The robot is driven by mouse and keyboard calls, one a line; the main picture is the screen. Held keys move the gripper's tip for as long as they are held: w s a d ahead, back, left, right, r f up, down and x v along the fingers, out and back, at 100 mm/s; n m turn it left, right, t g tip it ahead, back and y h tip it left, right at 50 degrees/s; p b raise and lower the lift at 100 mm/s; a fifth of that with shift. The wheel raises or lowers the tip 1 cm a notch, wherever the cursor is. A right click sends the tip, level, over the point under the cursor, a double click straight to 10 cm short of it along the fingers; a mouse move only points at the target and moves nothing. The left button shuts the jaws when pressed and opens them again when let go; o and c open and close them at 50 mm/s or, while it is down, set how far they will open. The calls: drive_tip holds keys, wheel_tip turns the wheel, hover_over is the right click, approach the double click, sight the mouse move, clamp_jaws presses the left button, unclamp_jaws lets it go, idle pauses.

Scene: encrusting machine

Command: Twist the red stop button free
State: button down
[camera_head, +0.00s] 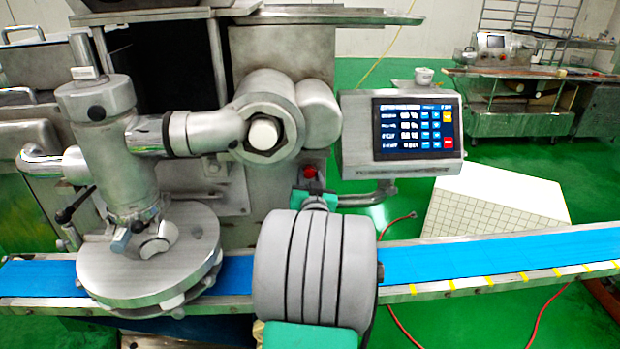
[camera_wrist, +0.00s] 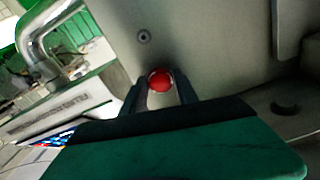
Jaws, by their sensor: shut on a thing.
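The red stop button (camera_wrist: 160,80) is a small round knob on the grey metal face of the machine. In the wrist view it sits between the two dark fingers of my gripper (camera_wrist: 160,92), which are shut on it from both sides. In the head view the red button (camera_head: 310,173) shows just above the end of my arm, below the screen's left edge. My arm hides the fingertips and the area under the button in the head view.
A control panel with a lit screen (camera_head: 416,128) stands right of the button on a metal bracket (camera_head: 365,199). A blue conveyor belt (camera_head: 430,261) runs behind my arm. The machine's round metal head (camera_head: 150,262) stands left. A red cable (camera_head: 540,318) hangs below the belt.

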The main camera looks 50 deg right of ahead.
drive_tip(key=shift+f+m+b, duration=0.15)
drive_tip(key=shift+m+b, duration=0.7)
drive_tip(key=shift+m, duration=0.15)
drive_tip(key=shift+a+m+b, duration=0.1)
drive_tip(key=shift+m+b, duration=0.75)
drive_tip(key=shift+m, duration=0.25)
drive_tip(key=shift+r+m+b, duration=0.15)
drive_tip(key=shift+m+b, duration=0.4)
drive_tip(key=shift+m, duration=0.4)
drive_tip(key=shift+r+m+b, duration=0.15)
drive_tip(key=shift+m+b, duration=0.35)
drive_tip(key=shift+m, duration=0.45)
drive_tip(key=shift+r, duration=0.1)
drive_tip(key=c, duration=0.9)
unclamp_jaws()
drive_tip(key=shift+w, duration=0.1)
drive_tip(key=shift+c, duration=0.2)
drive_tip(key=v, duration=0.7)
drive_tip(key=shift+s+a, duration=0.2)
drive_tip(key=shift+s, duration=0.1)
